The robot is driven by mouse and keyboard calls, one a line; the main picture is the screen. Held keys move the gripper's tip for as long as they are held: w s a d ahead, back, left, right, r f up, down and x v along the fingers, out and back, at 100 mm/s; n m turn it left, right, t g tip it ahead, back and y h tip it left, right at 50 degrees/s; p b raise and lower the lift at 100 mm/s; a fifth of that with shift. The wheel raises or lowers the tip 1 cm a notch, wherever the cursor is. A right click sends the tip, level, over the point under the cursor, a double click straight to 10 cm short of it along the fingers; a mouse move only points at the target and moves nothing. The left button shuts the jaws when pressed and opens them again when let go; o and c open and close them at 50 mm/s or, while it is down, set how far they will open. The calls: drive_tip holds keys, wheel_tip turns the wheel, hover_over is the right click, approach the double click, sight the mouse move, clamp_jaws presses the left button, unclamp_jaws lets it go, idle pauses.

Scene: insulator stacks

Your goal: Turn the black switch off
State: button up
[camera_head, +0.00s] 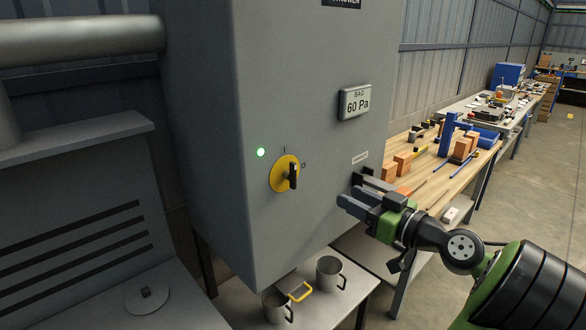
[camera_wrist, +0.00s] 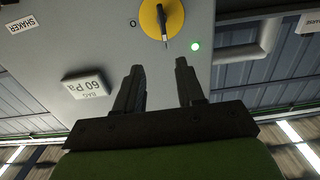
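The black switch (camera_head: 292,176) is a rotary handle on a yellow round plate (camera_head: 279,173), on the front of a grey cabinet (camera_head: 300,90). Marks "I" and "0" stand by the plate, and the handle points up, roughly toward the "I". A green light (camera_head: 261,152) glows to its left. In the wrist view the black switch (camera_wrist: 163,24) is at the top, just beyond the fingertips, beside the green light (camera_wrist: 195,46). My gripper (camera_head: 350,190) is to the right of the switch and apart from it. Its two fingers (camera_wrist: 158,65) are spread with nothing between them.
A display (camera_head: 355,102) reading "60 Pa" is on the cabinet above the gripper. A wooden bench (camera_head: 450,175) with blocks and tools stands behind my arm. Metal mugs (camera_head: 329,278) stand on a low table below. The space before the switch is clear.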

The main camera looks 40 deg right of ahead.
sight(295, 171)
drive_tip(key=w, duration=0.5)
drive_tip(key=w+p, duration=0.1)
drive_tip(key=w, duration=0.4)
drive_tip(key=w+a+p, duration=0.1)
drive_tip(key=w, duration=0.4)
drive_tip(key=shift+w+a, duration=0.1)
drive_tip(key=shift+w, duration=0.2)
drive_tip(key=shift+c, duration=0.4)
clamp_jaws()
